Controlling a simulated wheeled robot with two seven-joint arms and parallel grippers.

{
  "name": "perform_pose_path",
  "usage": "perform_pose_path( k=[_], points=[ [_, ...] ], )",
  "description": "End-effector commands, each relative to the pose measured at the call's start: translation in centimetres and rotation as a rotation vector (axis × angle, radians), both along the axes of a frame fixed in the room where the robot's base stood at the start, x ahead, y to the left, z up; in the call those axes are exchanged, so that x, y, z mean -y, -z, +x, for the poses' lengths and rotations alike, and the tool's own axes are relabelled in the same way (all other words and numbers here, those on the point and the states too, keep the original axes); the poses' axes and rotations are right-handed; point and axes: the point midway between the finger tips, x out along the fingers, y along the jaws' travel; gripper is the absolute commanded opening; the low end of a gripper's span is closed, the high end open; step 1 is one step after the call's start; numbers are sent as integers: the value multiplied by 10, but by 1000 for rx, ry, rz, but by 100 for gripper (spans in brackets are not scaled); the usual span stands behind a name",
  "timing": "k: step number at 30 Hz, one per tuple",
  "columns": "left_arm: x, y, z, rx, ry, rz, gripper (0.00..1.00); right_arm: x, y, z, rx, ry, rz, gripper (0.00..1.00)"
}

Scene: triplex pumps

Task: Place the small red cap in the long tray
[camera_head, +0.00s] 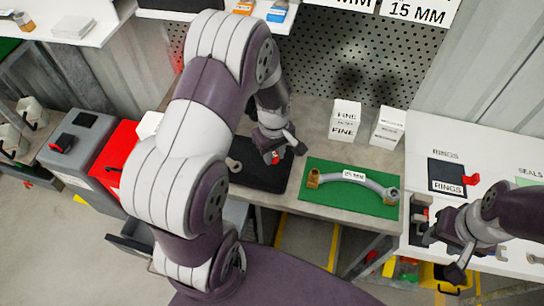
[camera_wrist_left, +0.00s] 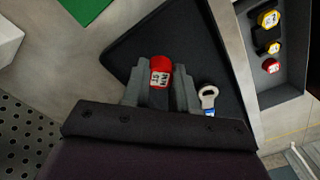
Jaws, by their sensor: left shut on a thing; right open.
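My left gripper (camera_wrist_left: 158,85) is shut on a small red cap (camera_wrist_left: 160,74) with a white label, held between its two fingers over the black mat (camera_wrist_left: 130,50). In the head view, my left gripper (camera_head: 283,153) and a bit of the red cap (camera_head: 275,158) show above the mat (camera_head: 262,180). A long grey tray (camera_wrist_left: 284,92) lies to the right in the left wrist view, holding two yellow caps (camera_wrist_left: 272,47) and another red cap (camera_wrist_left: 270,66). My left arm hides much of that area in the head view. My right gripper (camera_head: 442,256) is open and empty at the right.
A green mat (camera_head: 350,202) with a curved pipe (camera_head: 355,178) lies to the right. White boxes (camera_head: 345,120) stand behind it. A red bin (camera_head: 116,155) stands left of my arm.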

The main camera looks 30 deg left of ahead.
Motion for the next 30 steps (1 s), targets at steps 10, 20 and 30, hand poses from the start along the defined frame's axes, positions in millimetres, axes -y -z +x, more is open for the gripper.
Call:
perform_pose_path(
  k=[10,20,30],
  points=[
    [0,36,-1,-1,1,0,0,0,-4,0,0,0,0,43],
    [0,39,-1,-2,1,0,53,0,-2,0,0,0,0,43],
    [0,32,0,0,1,0,53,0,-5,0,0,0,0,43]
  ],
)
